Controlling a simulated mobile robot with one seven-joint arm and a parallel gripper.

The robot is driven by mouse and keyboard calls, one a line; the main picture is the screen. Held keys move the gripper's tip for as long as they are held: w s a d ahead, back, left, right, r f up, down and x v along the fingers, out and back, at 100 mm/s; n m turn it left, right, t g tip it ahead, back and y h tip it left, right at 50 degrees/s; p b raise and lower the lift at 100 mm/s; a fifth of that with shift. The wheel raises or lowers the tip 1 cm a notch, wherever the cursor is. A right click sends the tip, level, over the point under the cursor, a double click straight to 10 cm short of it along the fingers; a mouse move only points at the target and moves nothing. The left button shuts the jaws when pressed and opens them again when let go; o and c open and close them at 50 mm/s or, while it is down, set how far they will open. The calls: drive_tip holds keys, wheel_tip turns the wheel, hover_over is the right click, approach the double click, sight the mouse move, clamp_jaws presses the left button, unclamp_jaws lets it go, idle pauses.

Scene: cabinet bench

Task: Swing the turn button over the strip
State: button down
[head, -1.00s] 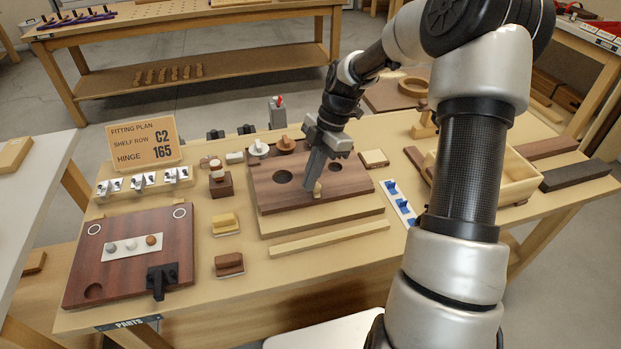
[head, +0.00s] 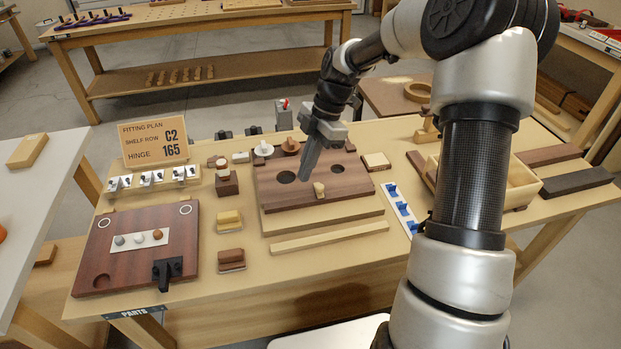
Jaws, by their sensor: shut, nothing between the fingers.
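The turn button appears to be the small pale wooden piece (head: 319,189) near the front edge of a dark brown panel (head: 345,185) with two round holes. A pale wooden strip (head: 330,236) lies in front of the panel's lighter base board (head: 325,217), apart from it. The button sits over the panel, not over this front strip. My gripper (head: 306,174) is shut and empty, tip down above the panel, left of and behind the button. A small gap shows between them. The exact height of the fingertips is hard to tell.
A reddish board (head: 135,265) with a black fitting (head: 168,272) lies at left. Small blocks (head: 230,222) stand between it and the panel. White-topped and brown knobs are behind the panel. A strip with blue clips (head: 401,208) and an open wooden box (head: 500,185) are at right.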

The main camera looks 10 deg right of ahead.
drive_tip(key=v, duration=0.6)
drive_tip(key=shift+w+p, duration=0.25)
drive_tip(key=shift+p, duration=0.1)
drive_tip(key=shift+a+r, duration=0.1)
drive_tip(key=shift+a, duration=0.05)
